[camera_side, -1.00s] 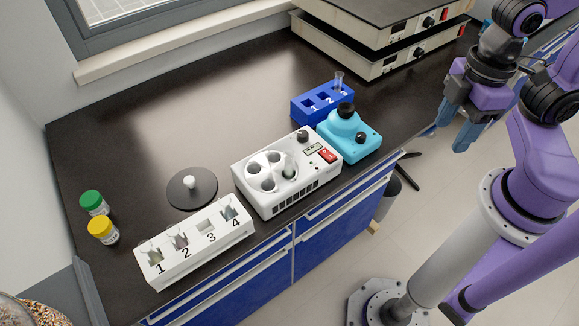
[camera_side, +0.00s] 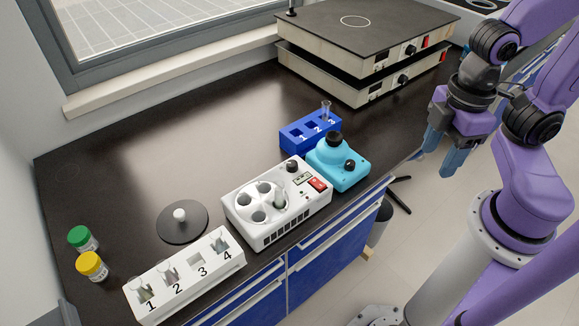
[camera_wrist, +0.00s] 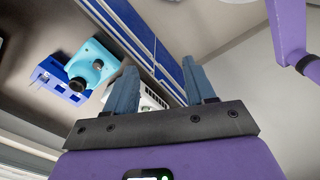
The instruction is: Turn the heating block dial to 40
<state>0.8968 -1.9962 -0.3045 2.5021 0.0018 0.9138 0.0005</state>
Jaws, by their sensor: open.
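No label in view names the heating block, so I cannot tell for sure which device it is. The stacked flat box units (camera_side: 345,72) at the back right have a black upper dial (camera_side: 410,50) and a black lower dial (camera_side: 403,80) on their front. The white device with round wells (camera_side: 240,208) has a black dial (camera_side: 292,166) near its red switch. No dial scale is readable. My gripper (camera_side: 442,157) is open and empty, in the air beyond the counter's right edge, apart from every dial. Its two blue fingers also show in the wrist view (camera_wrist: 160,66).
A turquoise device (camera_side: 338,172) with black knobs stands beside a blue numbered rack (camera_side: 310,135). A white numbered rack (camera_side: 180,282), a black disc (camera_side: 168,232) and green-capped (camera_side: 80,238) and yellow-capped (camera_side: 92,264) jars are to the left. The counter's back middle is clear.

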